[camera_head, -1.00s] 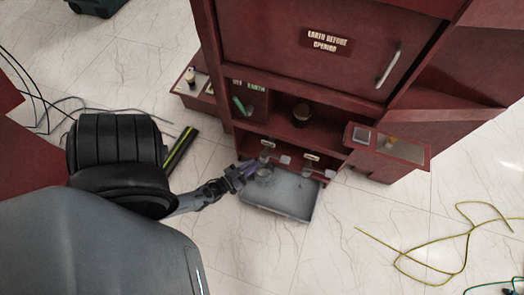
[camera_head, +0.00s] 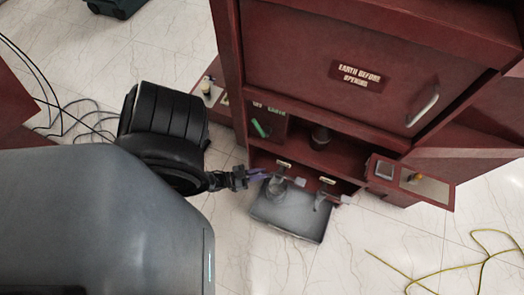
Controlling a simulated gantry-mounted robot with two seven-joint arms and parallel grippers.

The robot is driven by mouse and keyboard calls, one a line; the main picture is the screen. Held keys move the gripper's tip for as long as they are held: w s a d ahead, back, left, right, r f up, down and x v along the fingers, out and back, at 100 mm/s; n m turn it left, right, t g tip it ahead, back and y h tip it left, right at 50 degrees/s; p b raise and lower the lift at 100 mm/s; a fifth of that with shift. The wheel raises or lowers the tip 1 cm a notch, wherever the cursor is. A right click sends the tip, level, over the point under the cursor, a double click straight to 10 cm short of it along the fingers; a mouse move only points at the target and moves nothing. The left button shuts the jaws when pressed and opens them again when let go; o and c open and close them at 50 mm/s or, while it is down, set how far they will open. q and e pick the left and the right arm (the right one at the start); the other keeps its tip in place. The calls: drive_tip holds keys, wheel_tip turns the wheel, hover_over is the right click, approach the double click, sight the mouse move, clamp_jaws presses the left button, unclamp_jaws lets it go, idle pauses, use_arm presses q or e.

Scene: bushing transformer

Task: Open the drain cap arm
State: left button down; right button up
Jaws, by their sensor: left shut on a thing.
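The dark red transformer cabinet (camera_head: 345,95) stands at the upper right. Two small grey drain fittings stick out from its low front, a left one (camera_head: 278,184) and a right one (camera_head: 324,197), each below a small pale label. My left gripper (camera_head: 262,175) reaches in from the left at the left fitting. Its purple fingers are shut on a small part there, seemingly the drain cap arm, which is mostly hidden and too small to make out. My right gripper is out of view.
A grey tray (camera_head: 292,222) lies on the floor under the fittings. Side shelves (camera_head: 432,188) jut out from the cabinet. A yellow-green cable (camera_head: 420,278) lies at the lower right, and dark cables lie at the left. The floor in front of the tray is clear.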

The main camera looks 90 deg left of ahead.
use_arm(q)
drive_tip(key=shift+a+f, duration=0.1)
drive_tip(key=shift+f, duration=0.15)
drive_tip(key=c, duration=1.3)
unclamp_jaws()
drive_tip(key=shift+o, duration=0.2)
drive_tip(key=shift+w+r, duration=0.1)
drive_tip(key=shift+w, duration=0.05)
drive_tip(key=s+d+p, duration=0.1)
drive_tip(key=s, duration=0.9)
drive_tip(key=shift+s+d, duration=0.2)
drive_tip(key=shift+s, duration=0.2)
